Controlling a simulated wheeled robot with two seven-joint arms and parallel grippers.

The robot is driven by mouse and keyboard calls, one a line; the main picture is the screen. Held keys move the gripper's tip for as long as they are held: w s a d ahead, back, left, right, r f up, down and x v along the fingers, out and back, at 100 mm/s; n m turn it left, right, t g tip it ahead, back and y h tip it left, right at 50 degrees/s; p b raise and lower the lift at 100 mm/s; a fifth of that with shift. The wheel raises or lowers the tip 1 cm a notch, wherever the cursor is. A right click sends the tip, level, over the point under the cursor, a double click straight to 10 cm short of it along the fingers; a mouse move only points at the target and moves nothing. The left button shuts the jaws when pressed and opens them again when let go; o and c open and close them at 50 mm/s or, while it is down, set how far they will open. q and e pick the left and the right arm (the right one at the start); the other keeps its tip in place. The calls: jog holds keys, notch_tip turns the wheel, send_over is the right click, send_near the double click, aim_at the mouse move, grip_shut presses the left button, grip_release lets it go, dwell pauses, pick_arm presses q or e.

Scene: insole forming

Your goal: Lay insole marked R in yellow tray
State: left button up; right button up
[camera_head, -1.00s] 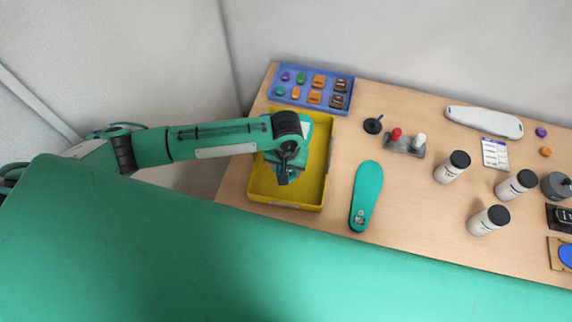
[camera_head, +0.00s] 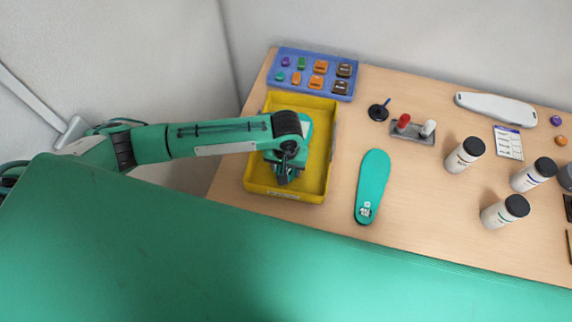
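The yellow tray (camera_head: 258,187) stands at the left of the table. My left gripper (camera_head: 284,178) is over the tray and points down into it. A teal piece with a pale area (camera_head: 306,121) shows in the tray behind my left wrist; it looks like part of an insole, mostly hidden. I cannot tell whether my gripper touches it or whether its fingers are open. Another teal insole (camera_head: 373,182) lies flat on the table right of the tray. It has a white mark at its near end, too small to read for sure. My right gripper is not in view.
A blue tray (camera_head: 270,84) with several small coloured parts stands behind the yellow tray. A stand with red and white knobs (camera_head: 412,137), a white elongated object (camera_head: 497,108), a card (camera_head: 508,142) and several white bottles (camera_head: 465,155) are to the right. Table is clear around the insole.

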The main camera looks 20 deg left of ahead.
pick_arm(q)
jog(key=shift+f, duration=0.2)
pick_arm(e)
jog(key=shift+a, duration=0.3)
pick_arm(q)
jog(key=shift+f, duration=0.35)
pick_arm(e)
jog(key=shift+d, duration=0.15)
pick_arm(q)
jog(key=o, duration=1.5)
jog(key=shift+c, duration=0.2)
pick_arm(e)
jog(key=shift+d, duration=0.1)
